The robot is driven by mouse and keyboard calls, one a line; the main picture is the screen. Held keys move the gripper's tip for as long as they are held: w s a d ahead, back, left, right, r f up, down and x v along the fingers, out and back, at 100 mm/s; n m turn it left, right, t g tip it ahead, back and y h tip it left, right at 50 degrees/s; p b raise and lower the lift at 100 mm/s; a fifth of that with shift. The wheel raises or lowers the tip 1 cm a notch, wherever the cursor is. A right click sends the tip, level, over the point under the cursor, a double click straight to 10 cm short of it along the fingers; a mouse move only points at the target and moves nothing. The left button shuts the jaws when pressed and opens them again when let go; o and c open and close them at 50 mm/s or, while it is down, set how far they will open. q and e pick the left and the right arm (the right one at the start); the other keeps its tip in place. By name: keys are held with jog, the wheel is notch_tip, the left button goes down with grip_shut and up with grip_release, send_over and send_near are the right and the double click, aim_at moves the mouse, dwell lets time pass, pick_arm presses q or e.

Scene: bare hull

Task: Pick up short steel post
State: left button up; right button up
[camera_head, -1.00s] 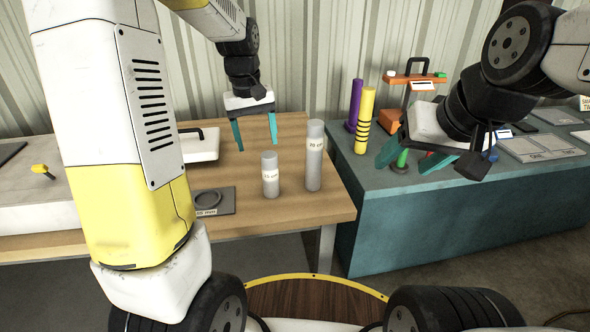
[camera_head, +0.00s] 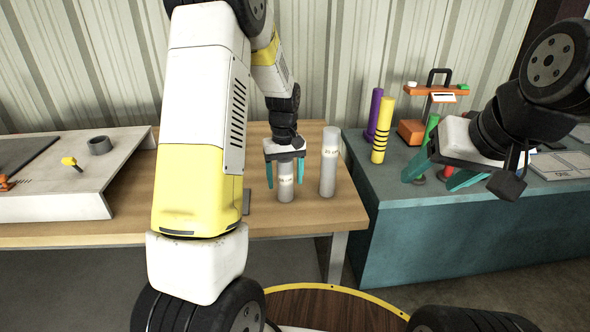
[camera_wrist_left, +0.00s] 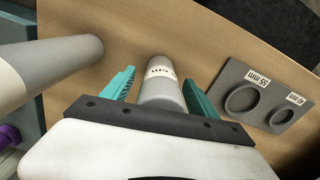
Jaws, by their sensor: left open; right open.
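The short steel post (camera_head: 286,181) stands upright on the wooden table, a grey cylinder with a white label. It also shows in the left wrist view (camera_wrist_left: 161,84), between the teal fingers. My left gripper (camera_head: 285,173) is open, pointing down, with one finger on each side of the post. In the wrist view a gap shows beside the post, and its near end is hidden by the gripper body. A taller steel post (camera_head: 329,162) stands just to the right, outside the fingers. My right gripper (camera_head: 432,180) is open and empty above the teal bench.
A dark plate with round recesses (camera_wrist_left: 262,95) lies on the wooden table (camera_head: 312,212) beside the post. The teal bench (camera_head: 400,235) holds a purple cylinder (camera_head: 370,110) and a yellow cylinder (camera_head: 382,130). A white sloped panel (camera_head: 85,180) is at the left.

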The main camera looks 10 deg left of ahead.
pick_arm(q)
jog(key=shift+f, duration=0.1)
jog(key=shift+c, duration=0.3)
grip_shut()
